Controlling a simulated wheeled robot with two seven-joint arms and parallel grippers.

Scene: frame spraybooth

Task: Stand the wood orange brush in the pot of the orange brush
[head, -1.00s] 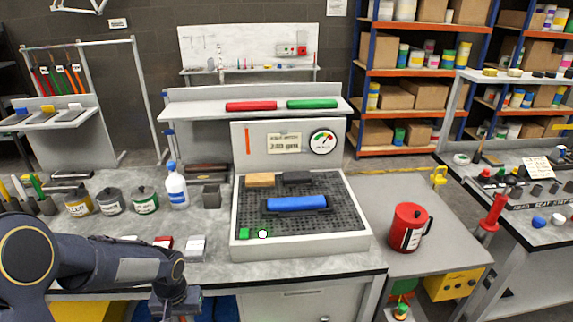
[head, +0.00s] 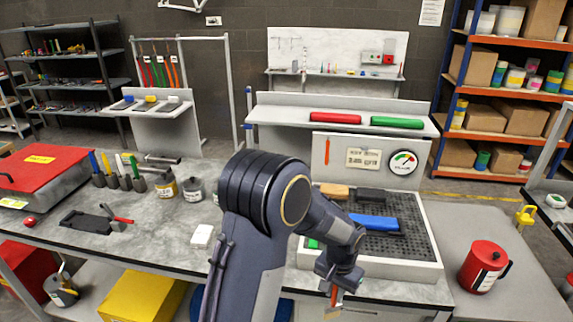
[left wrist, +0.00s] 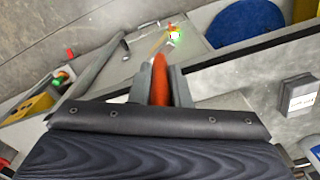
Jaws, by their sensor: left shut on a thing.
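My left gripper (head: 335,284) is in front of the bench's front edge, near the grey booth tray, its fingers pointing down. It is shut on a red-orange handle, taken to be the wood orange brush (left wrist: 160,78), which sticks up between the fingers in the left wrist view. Its bristle end is hidden. Small dark pots (head: 112,181) stand in a row at the left of the bench, holding upright brushes with blue, yellow, white and green handles. They are far left of my gripper. I cannot tell which is the orange brush's pot. My right gripper is not in view.
Grey labelled cans (head: 193,188) stand right of the pots, partly behind my arm. A black holder (head: 85,222) with a red-handled tool, a red-lidded box (head: 40,168) and a white block (head: 202,236) are on the bench. Bare bench (head: 150,225) lies in front of the pots.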

